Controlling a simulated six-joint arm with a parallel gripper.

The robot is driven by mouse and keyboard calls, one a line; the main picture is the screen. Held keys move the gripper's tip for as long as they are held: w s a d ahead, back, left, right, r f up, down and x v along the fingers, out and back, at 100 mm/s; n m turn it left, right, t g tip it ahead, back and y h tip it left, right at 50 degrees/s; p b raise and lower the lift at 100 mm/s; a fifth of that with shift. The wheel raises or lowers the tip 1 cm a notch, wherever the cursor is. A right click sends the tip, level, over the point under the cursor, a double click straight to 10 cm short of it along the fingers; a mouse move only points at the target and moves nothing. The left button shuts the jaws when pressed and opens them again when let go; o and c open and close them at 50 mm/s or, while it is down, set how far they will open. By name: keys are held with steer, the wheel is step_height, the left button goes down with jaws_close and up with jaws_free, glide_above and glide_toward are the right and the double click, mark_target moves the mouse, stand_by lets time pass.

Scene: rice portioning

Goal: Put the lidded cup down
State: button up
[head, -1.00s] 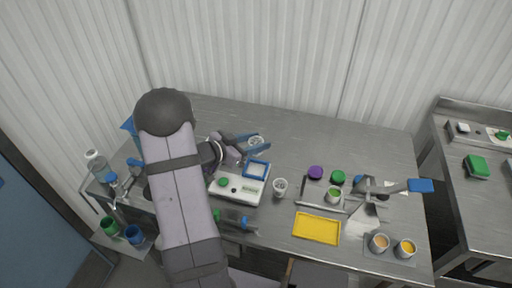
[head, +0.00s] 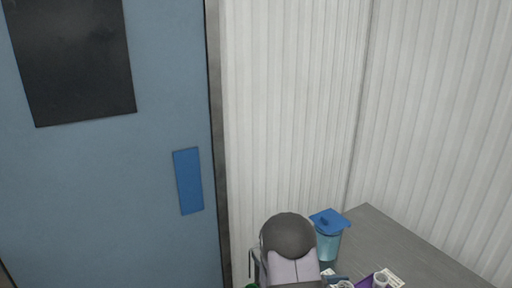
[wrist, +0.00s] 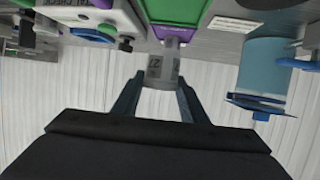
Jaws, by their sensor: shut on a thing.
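My gripper (wrist: 160,95) is shut on a small translucent cup, the lidded cup (wrist: 162,72), in the wrist view, which looks upside down. The two dark blue fingers stand on either side of it, and a dark mark shows on its side. A purple tray (wrist: 175,33) lies right by the cup's base. I cannot tell whether they touch, and the lid is not clear. In the head view, the purple tray (head: 366,283) shows at the bottom edge with a small pale cup (head: 381,281) at it. My gripper is mostly cut off there.
A blue-lidded container (head: 328,240) stands on the table's (head: 385,232) back corner; it also shows in the wrist view (wrist: 268,70). A green tray (wrist: 185,10) is by the purple one. White cards lie nearby. The table right of the container looks clear.

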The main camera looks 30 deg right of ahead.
steer(key=w+a+f+n+t, duration=0.1)
steer(key=w+a+n+t, duration=0.2)
steer(key=a, duration=0.5)
steer(key=w+a+f+n+t, duration=0.1)
steer(key=w+a+f+t, duration=0.1)
steer(key=w+a, duration=0.55)
steer(key=s+a+n+t+y, duration=0.1)
steer(key=a+n+t, duration=0.1)
steer(key=a, duration=0.8)
steer(key=s+a+f+n+t+y, duration=0.1)
steer(key=a+n+t, duration=0.2)
steer(key=a, duration=0.8)
steer(key=shift+s+f+n+t+y, duration=0.2)
steer(key=shift+s+n+t+y, duration=0.1)
steer(key=shift+s+t+y, duration=0.1)
steer(key=shift+w+d, duration=0.1)
